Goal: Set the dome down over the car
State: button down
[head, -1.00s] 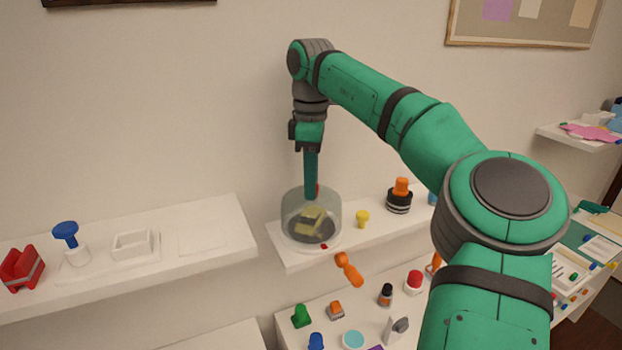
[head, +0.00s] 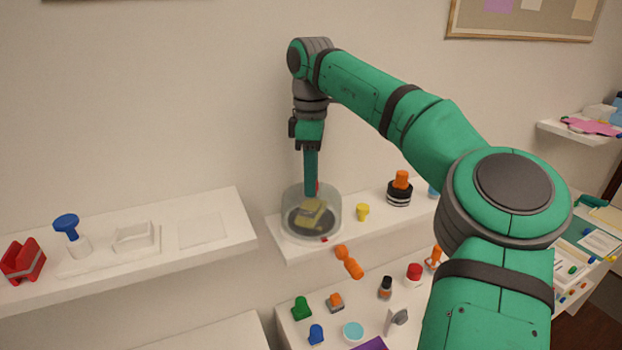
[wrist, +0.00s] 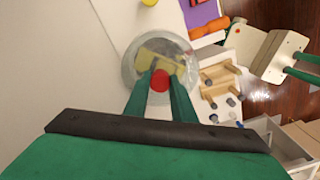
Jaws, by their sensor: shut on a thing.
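The clear dome (head: 331,212) is around the yellow car (head: 312,212) on a dark round base on the right-hand shelf. My gripper (head: 312,190) points straight down at the dome's top and is shut on its red knob. In the wrist view my gripper's fingers (wrist: 161,88) close on the red knob (wrist: 160,80), with the dome (wrist: 131,66) below and the car (wrist: 154,57) seen through it. The dome looks upright. I cannot tell whether its rim touches the base.
A yellow piece (head: 362,212) and a black-and-white striped thing with an orange top (head: 399,190) stand to the right on the shelf. A gap separates the left shelf (head: 215,232), which holds a blue-topped stamp (head: 68,228).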

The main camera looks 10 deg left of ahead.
jog(key=shift+f, duration=0.3)
jog(key=c, duration=1.4)
grip_release()
jog(key=shift+r, duration=3)
jog(key=shift+f, duration=0.1)
